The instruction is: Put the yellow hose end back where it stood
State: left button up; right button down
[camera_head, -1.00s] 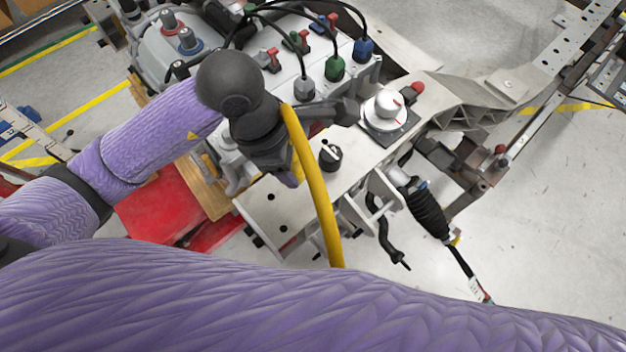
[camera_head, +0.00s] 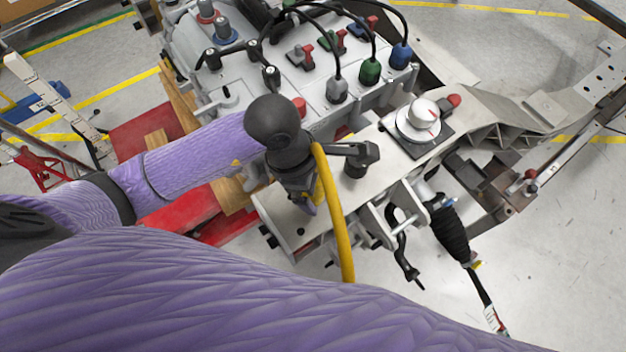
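The yellow hose (camera_head: 335,215) hangs from beside my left gripper (camera_head: 306,198), above a light metal plate (camera_head: 385,150). Its upper end lies against the dark gripper body, and its lower part drops out of sight behind my purple arm. A black piece juts right from the hose top and overlaps a small black knob (camera_head: 355,168) on the plate; I cannot tell whether it touches the knob. The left fingers are mostly hidden by the gripper body and hose, so their grip does not show. My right gripper is not in view.
A white round dial (camera_head: 418,119) and a red button stand on the plate, right of the hose. Behind is a grey housing with plugs, including a green plug (camera_head: 370,70) and a blue one (camera_head: 401,56). A black ribbed boot (camera_head: 450,232) hangs at lower right.

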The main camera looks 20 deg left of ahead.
pick_arm(q)
jog(key=p+v, duration=0.3)
jog(key=v, duration=0.9)
